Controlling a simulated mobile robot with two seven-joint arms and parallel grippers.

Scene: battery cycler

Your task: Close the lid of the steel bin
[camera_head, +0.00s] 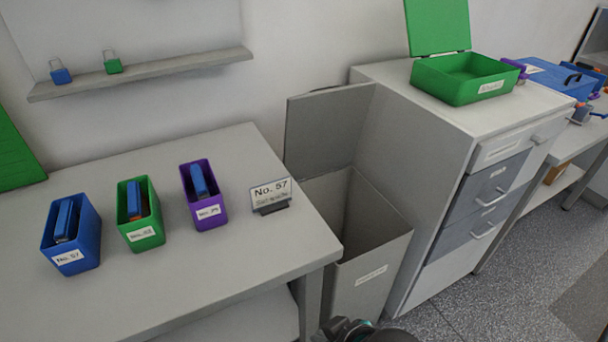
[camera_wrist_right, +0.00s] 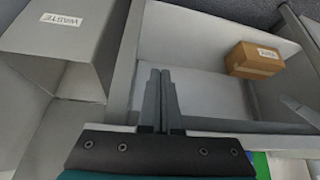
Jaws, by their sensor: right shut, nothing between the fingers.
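The steel bin (camera_head: 378,290) is a tall grey container between the table and the cabinet. Its lid (camera_head: 325,130) stands up at the back, so the bin is open at the top. A white label is on its front. My right gripper (camera_head: 338,328) shows only in part at the bottom edge of the head view, in front of the bin and apart from the lid. In the right wrist view its fingers (camera_wrist_right: 160,98) are together and empty. A grey container labelled WASTE (camera_wrist_right: 62,22) is at the upper left there; I cannot tell surely that it is the bin. My left gripper is not in view.
The table (camera_head: 150,275) at the left holds blue, green and purple boxes and a No. 57 sign. The cabinet (camera_head: 425,190) to the right of the bin carries an open green box (camera_head: 450,85). A cardboard box (camera_wrist_right: 253,60) lies beyond my right fingers.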

